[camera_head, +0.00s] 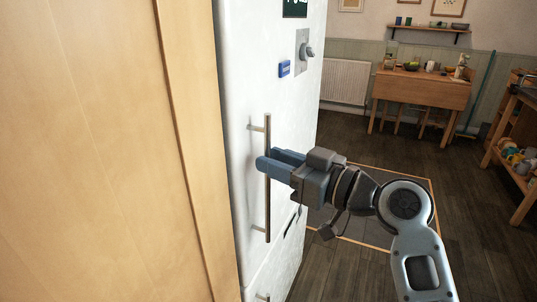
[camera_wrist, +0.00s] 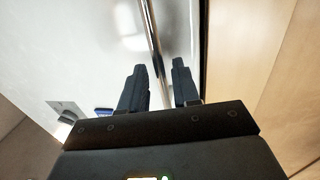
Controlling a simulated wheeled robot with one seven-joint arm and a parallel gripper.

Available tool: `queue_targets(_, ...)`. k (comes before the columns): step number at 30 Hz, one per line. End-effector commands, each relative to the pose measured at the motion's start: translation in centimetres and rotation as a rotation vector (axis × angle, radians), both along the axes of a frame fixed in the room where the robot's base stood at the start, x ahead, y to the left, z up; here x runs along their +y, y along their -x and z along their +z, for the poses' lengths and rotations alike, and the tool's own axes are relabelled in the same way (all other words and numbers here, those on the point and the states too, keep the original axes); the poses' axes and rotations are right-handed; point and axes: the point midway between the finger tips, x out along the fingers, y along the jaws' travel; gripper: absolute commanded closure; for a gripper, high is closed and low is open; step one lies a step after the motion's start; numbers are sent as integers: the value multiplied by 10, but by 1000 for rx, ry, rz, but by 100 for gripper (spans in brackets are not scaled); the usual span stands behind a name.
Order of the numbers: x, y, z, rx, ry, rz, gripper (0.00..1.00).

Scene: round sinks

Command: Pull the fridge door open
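The white fridge door (camera_head: 245,75) stands upright and looks closed. It carries a long vertical metal handle (camera_head: 268,222). My gripper (camera_head: 269,158) reaches the handle from the right, with its blue-grey fingers on either side of the bar at about its upper middle. In the wrist view the handle (camera_wrist: 152,38) runs between the two dark fingers of my gripper (camera_wrist: 159,66), with gaps visible beside the bar. The fingers are open around it, not clamped.
A tall wooden panel (camera_head: 90,140) stands close at the left of the fridge. A knob (camera_head: 308,50) and a blue magnet (camera_head: 284,69) are on the door above the handle. Dark floor lies open at the right, with a wooden table (camera_head: 425,88) farther back.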

Motion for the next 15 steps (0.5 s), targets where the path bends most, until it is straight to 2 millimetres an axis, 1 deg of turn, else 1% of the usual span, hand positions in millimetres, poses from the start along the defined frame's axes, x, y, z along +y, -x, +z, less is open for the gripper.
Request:
queue_targets(3,11,-7,1,-1,1,1,69)
queue_targets(6,16,-10,0,-1,1,0,69)
queue_targets(15,18,-11,0,-1,1,-2,69)
